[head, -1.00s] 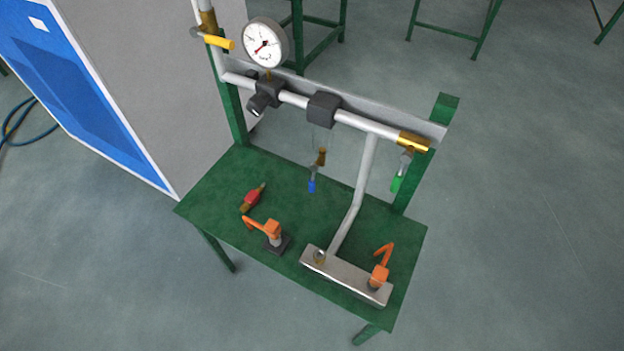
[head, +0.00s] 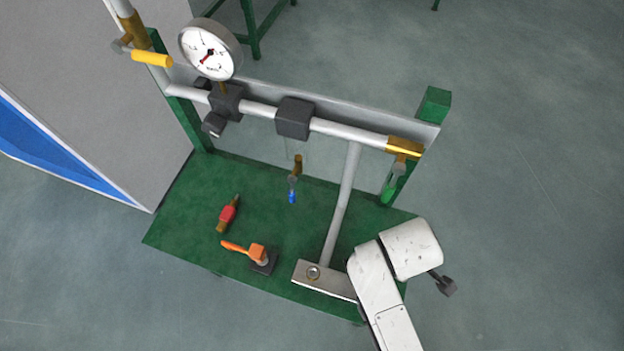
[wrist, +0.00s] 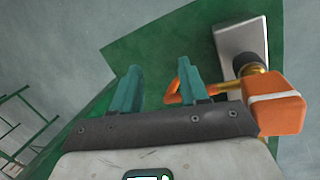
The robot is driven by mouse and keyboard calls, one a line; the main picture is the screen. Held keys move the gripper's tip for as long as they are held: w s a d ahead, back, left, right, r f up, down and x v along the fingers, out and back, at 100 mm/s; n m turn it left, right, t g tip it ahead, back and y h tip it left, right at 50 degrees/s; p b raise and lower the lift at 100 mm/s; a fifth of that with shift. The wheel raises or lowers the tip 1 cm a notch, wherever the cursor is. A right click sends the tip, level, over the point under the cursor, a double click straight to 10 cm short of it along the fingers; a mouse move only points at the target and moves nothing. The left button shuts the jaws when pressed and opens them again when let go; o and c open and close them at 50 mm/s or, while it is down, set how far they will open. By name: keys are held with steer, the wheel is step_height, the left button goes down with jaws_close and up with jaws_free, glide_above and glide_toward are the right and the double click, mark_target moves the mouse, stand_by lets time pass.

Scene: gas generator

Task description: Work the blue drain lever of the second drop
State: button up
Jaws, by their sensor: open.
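The blue drain lever (head: 292,196) hangs below a small brass valve (head: 297,165), under the horizontal pipe in the head view. It points down over the green table. My gripper (wrist: 160,66) is open, with two teal fingers apart and nothing between them in the wrist view. In the head view my white arm is at the lower right, well apart from the blue lever. The blue lever does not show in the wrist view.
Open floor lies right.

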steer(key=w+a+r+n+t+h, duration=0.1)
steer(key=w+a+n, duration=0.4)
steer(key=a, duration=0.2)
steer(key=n+t+h, duration=0.1)
steer(key=n+t, duration=0.4)
steer(key=n, duration=0.9)
glide_toward(291, 193)
steer(key=w+f, duration=0.2)
steer(key=x, duration=1)
steer(key=shift+s+d+f+b, duration=0.1)
steer(key=shift+d+f+b, duration=0.2)
steer(key=shift+d, duration=0.1)
steer(key=shift+c, duration=0.4)
jaws_close()
